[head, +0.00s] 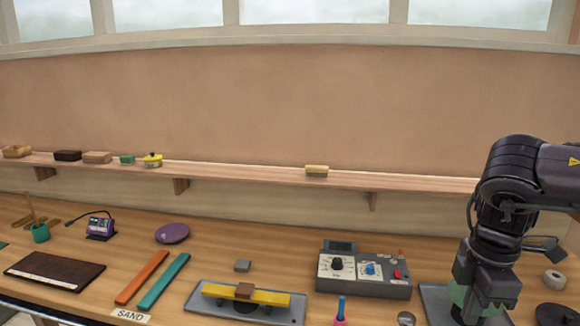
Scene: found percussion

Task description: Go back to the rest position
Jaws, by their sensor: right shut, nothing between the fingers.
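My right arm comes in from the right edge and bends down. My right gripper (480,312) points down over the grey plate (436,298) at the front right. It is shut and empty, and its fingertips are near the bottom edge of the picture. A pale green thing (457,293) on the plate is partly hidden behind the gripper; I cannot tell whether they touch. My left gripper is out of view.
Left of my right gripper stands a grey control box (365,288) with knobs. Further left are a tray (200,307) with a yellow bar (270,297), orange (142,278) and teal (163,282) strips. A wall shelf (240,173) runs behind. A tape roll (554,280) lies right.

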